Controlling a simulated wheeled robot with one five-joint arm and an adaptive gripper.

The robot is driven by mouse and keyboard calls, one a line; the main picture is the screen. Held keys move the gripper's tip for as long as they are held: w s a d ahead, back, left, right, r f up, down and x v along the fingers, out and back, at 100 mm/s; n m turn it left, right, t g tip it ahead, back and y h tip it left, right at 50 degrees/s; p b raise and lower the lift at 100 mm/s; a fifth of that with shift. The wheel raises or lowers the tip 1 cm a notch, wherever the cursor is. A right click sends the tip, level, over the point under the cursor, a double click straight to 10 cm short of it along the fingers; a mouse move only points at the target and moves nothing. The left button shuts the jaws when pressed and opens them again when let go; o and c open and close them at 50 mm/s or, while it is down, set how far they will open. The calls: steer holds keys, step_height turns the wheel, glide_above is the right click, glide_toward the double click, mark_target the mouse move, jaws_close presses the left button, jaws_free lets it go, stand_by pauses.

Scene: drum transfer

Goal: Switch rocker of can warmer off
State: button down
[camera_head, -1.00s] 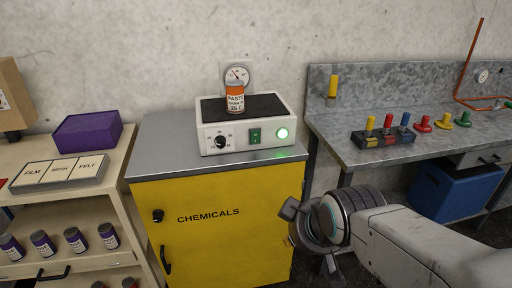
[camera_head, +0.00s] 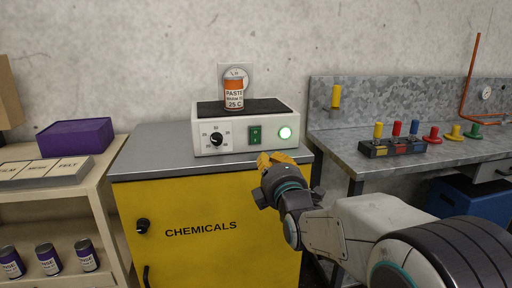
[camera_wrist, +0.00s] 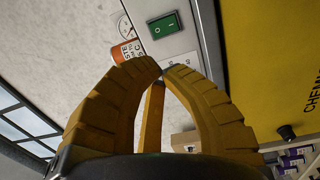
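The can warmer (camera_head: 205,137) is a white box with a black top, standing on the yellow chemicals cabinet. The rocker also shows near the top of the wrist view (camera_wrist: 164,26). An orange and white paste can (camera_head: 234,94) stands on the warmer. My gripper (camera_head: 275,160) has yellow fingers and is in front of the warmer, below the rocker and lamp. In the wrist view its fingertips (camera_wrist: 161,69) meet with nothing between them, apart from the rocker.
The yellow cabinet (camera_head: 200,205) has a grey top (camera_head: 160,150). A shelf at left holds a purple box (camera_head: 65,138) and dark cans. The metal bench (camera_head: 350,150) at right carries several coloured knobs. A round gauge (camera_head: 240,76) is on the wall behind the can.

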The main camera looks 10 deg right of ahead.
mark_target(255, 130)
steer(key=shift+w+f+n+t+b, duration=0.1)
steer(key=shift+w+n+t+b, duration=0.35)
steer(key=shift+n+t, duration=0.05)
steer(key=w, duration=0.4)
steer(key=w+r, duration=0.1)
steer(key=w, duration=0.4)
steer(key=w+r, duration=0.1)
steer(key=w, duration=0.3)
steer(key=shift+w+p, duration=0.3)
steer(key=shift+w, duration=0.1)
steer(key=shift+r, duration=0.1)
steer(key=w+r+g+p, duration=0.1)
steer(key=p, duration=0.2)
steer(key=shift+f, duration=0.45)
steer(key=shift+s+b, duration=0.1)
steer(key=shift+b, duration=0.2)
